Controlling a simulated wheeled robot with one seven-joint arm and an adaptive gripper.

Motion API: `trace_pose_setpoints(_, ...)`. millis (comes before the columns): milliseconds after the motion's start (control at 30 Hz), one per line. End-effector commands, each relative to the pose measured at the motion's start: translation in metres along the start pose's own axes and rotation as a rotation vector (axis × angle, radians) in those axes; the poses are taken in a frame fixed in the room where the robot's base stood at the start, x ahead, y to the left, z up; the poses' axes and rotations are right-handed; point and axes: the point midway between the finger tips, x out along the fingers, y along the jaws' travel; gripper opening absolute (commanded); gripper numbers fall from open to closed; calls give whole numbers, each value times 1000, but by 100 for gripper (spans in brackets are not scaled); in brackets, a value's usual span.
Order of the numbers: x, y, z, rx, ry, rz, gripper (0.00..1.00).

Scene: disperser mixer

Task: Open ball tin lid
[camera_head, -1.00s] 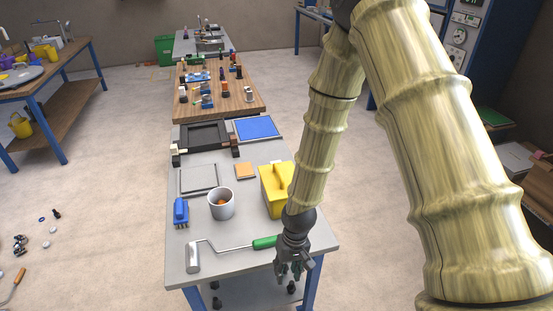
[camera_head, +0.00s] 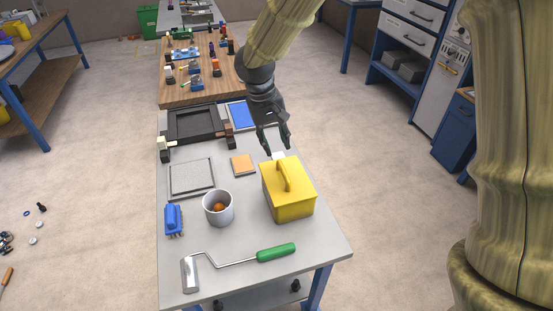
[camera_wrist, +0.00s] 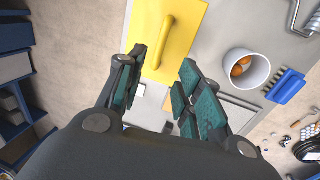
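The ball tin is a yellow box (camera_head: 290,201) with a flat lid and a raised yellow handle (camera_head: 284,176) on top. It stands on the right side of the grey table, with the lid on. My gripper (camera_head: 276,142) is open and empty, above the table just behind the tin. In the wrist view my gripper's fingers (camera_wrist: 158,92) are spread, and the yellow lid (camera_wrist: 184,40) with its handle (camera_wrist: 153,42) lies beyond the fingertips, apart from them.
A grey cup (camera_head: 218,209) with orange balls stands left of the tin. A green-handled roller (camera_head: 275,252) lies in front. A blue brush (camera_head: 173,219), an orange square (camera_head: 242,165) and a grey tray (camera_head: 191,193) are on the left and middle.

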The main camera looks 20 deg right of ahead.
Motion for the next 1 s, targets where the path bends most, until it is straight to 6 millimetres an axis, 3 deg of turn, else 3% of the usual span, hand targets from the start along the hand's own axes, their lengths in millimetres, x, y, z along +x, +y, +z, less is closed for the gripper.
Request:
trace_pose_setpoints(167, 6, 1, 2, 2, 1, 4, 35)
trace_pose_setpoints(700, 81, 1, 0, -1, -3, 3, 35)
trace_pose_setpoints(1000, 104, 1, -2, 1, 1, 3, 35)
